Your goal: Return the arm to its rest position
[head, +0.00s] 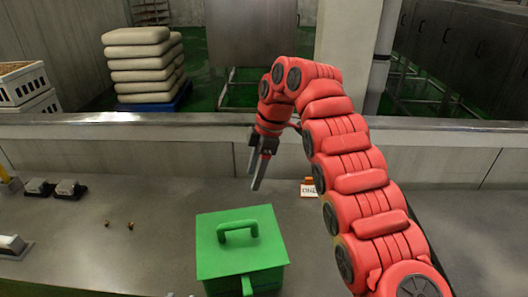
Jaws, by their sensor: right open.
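My right arm is red and comes in from the lower right, arching up and over to the left. Its right gripper (258,170) hangs at the arm's end with dark fingers pointing down, above the counter behind the green box. It is open and nothing shows between its fingers. My left arm and left gripper are not in view.
A green box (212,256) with a handled lid stands on the grey counter (160,220). Dark devices (70,189) and small brown bits (130,226) are left. Stacked sacks (140,68) stand behind.

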